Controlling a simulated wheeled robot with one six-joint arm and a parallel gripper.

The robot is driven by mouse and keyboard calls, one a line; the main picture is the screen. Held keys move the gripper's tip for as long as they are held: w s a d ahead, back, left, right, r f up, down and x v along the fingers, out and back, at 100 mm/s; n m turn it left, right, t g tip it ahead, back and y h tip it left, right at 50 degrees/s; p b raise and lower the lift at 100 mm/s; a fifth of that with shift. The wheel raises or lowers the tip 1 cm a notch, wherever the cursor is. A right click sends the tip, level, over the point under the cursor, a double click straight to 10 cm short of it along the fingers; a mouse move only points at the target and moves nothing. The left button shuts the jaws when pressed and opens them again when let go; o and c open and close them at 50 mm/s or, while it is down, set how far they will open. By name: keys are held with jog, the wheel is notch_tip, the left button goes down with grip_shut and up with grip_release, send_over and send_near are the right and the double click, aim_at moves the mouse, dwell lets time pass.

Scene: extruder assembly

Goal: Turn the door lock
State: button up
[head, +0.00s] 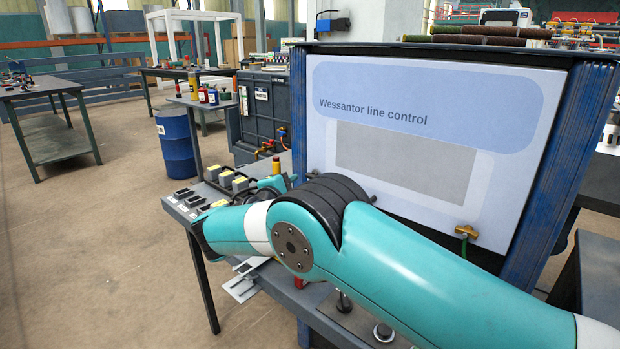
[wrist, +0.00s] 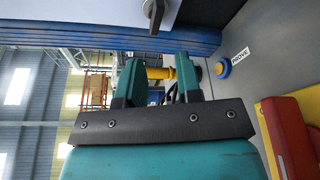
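The control panel (head: 400,140), marked "Wessantor line control", stands upright in a blue frame at the right of the head view. A brass fitting with a green part (head: 466,232) sits at its lower right. In the wrist view, a small dark knob-like piece (wrist: 154,14) projects from a pale surface at the top edge; I cannot tell for sure whether it is the door lock. My gripper (wrist: 158,76) is open, with two teal fingers apart and nothing held between them. The dark piece is beyond the fingertips, not touching them. In the head view my arm largely hides the gripper.
A grey bench with switch boxes (head: 185,193) runs below the panel.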

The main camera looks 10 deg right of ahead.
jog(key=shift+s+a, duration=0.35)
jog(key=shift+a, duration=0.05)
